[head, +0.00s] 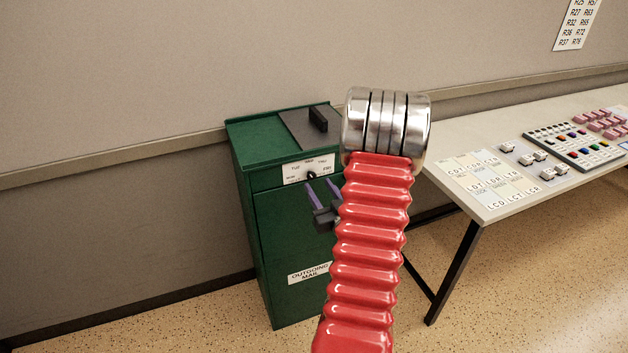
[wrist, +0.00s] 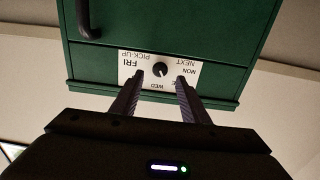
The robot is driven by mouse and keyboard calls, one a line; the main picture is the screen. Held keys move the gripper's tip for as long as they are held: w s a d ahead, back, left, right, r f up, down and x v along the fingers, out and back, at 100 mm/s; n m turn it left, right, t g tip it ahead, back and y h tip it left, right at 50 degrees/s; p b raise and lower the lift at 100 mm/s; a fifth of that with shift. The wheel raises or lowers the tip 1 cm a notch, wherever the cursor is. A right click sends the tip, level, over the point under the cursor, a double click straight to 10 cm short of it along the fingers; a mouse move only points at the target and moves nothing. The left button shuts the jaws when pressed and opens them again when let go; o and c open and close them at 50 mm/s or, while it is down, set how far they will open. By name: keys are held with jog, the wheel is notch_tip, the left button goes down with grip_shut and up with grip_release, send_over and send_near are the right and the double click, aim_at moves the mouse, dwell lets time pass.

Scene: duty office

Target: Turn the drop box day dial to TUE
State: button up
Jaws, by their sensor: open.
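The green drop box (head: 262,200) stands against the wall. Its white day plate (head: 296,172) carries day labels in an arc, with TUE at upper left. A small dark dial (head: 311,175) sits low on the plate. The wrist view shows the dial (wrist: 160,70) and plate upside down, with FRI at left and MON at right. I cannot tell surely which day it points to. My gripper (head: 320,183) is open and empty in front of the plate. In the wrist view its fingertips (wrist: 159,78) lie to either side of the dial, apparently not touching it.
A dark handle (head: 318,119) stands on the box's sloped top. An OUTGOING MAIL label (head: 309,272) is lower on its front. A table (head: 500,207) with cards and a button panel (head: 574,146) stands at right. My red arm hides the box's right side.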

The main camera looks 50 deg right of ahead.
aim_at(312, 177)
jog(key=shift+x, duration=2.5)
jog(key=shift+c, duration=0.3)
jog(key=c, duration=1)
jog(key=shift+o, duration=0.2)
jog(key=shift+n, duration=1.5)
jog(key=o, duration=1)
